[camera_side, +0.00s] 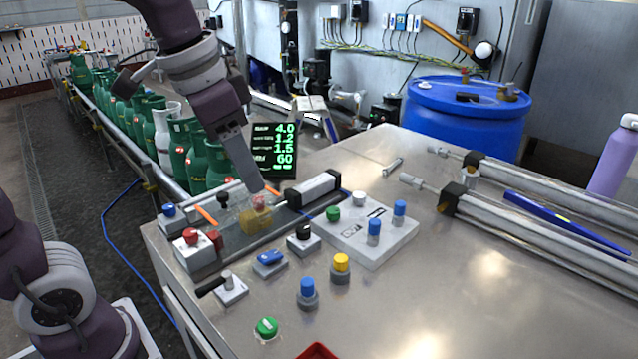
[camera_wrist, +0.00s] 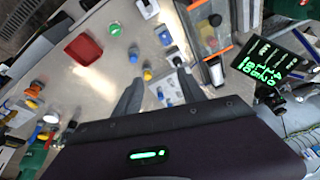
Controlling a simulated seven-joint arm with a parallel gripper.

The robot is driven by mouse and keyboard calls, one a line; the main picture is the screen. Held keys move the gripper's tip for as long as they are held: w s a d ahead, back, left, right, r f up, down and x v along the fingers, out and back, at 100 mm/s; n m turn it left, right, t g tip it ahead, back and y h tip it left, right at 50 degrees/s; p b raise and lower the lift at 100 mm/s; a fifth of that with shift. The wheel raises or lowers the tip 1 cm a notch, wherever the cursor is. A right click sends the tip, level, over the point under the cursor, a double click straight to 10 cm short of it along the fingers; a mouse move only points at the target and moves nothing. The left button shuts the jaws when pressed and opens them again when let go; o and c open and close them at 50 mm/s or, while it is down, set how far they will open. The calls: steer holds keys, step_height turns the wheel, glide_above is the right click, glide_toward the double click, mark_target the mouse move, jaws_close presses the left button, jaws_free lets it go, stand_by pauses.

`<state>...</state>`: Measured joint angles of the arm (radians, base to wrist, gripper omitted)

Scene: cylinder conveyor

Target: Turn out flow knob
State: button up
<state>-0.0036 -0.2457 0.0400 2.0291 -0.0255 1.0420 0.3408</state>
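Several knobs stand on the steel table, and I cannot read which one is the flow knob. In the side view, a blue knob (camera_side: 308,287) and a yellow knob (camera_side: 340,262) stand on grey bases; both show in the wrist view, blue (camera_wrist: 133,54) and yellow (camera_wrist: 147,75). Two blue knobs (camera_side: 374,227) (camera_side: 400,207) rise from a white panel (camera_side: 372,256). A black knob (camera_side: 303,231) sits left of the panel. My gripper (camera_side: 258,186) points down near the clear yellowish block, behind these knobs. In the wrist view its fingers (camera_wrist: 158,75) are apart with nothing gripped.
A display (camera_side: 275,150) with green figures stands behind. A blue switch (camera_side: 270,258), a black lever (camera_side: 212,286), a red button (camera_side: 190,237), a green button (camera_side: 267,327) and a red tray (camera_side: 318,351) surround the knobs. The front right tabletop is clear.

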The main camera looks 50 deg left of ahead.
steer(key=w+f+m+g, duration=0.1)
steer(key=w+m, duration=0.1)
steer(key=w, duration=0.5)
steer(key=m+g, duration=0.3)
steer(key=m, duration=0.1)
glide_above(333, 210)
step_height(333, 210, down, 10)
steer(key=shift+a+f, duration=0.1)
steer(key=shift+f, duration=0.15)
step_height(333, 210, down, 6)
steer(key=shift+r, duration=0.15)
steer(key=shift+f, duration=0.6)
jaws_close()
